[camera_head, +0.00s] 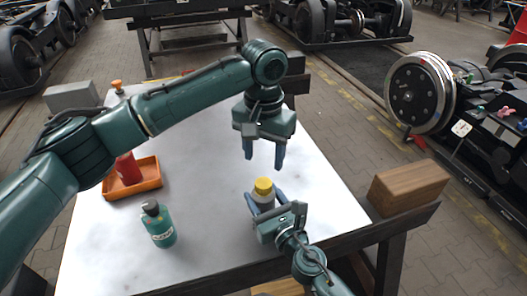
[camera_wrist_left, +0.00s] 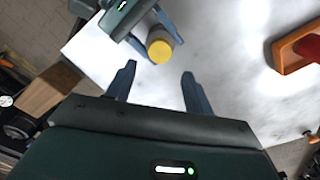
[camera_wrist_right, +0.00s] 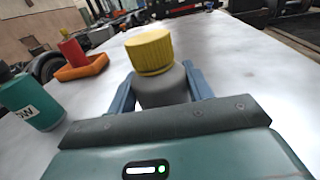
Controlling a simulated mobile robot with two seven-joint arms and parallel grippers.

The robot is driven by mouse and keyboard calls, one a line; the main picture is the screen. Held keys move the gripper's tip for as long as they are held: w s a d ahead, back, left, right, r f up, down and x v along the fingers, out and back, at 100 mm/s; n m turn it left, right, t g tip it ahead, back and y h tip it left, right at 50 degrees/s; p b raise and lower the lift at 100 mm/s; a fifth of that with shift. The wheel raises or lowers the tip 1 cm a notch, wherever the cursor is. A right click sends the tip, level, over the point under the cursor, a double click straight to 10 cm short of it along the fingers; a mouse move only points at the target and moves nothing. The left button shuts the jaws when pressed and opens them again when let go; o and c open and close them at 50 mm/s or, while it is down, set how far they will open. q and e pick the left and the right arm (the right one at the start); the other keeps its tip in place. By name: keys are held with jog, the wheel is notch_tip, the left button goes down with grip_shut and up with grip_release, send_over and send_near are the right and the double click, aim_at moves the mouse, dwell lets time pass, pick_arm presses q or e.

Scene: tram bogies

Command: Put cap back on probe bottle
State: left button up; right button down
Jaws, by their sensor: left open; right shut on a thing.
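The probe bottle (camera_head: 262,201) is grey and stands upright near the table's front right edge. The yellow cap (camera_head: 263,186) sits on its top, and I cannot tell how tightly. In the right wrist view, the cap (camera_wrist_right: 149,53) rests above the grey bottle shoulder (camera_wrist_right: 163,88). My right gripper (camera_wrist_right: 160,92) is shut on the bottle, one blue finger on each side, below the cap. My left gripper (camera_head: 264,163) is open and empty, pointing down above the cap and apart from it. The left wrist view shows the cap (camera_wrist_left: 159,51) beyond its open fingertips (camera_wrist_left: 158,72).
A green bottle (camera_head: 158,226) with a dark cap stands to the left. An orange tray (camera_head: 150,188) holds a red bottle (camera_head: 127,168). A wooden block (camera_head: 408,187) lies at the right edge. The white tabletop (camera_head: 215,190) is clear between the bottles.

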aim_at(263, 183)
dwell(0.3)
pick_arm(q)
jog(key=shift+f, duration=4.05)
jog(key=c, duration=1)
jog(key=m, duration=0.5)
jog(key=o, duration=1.2)
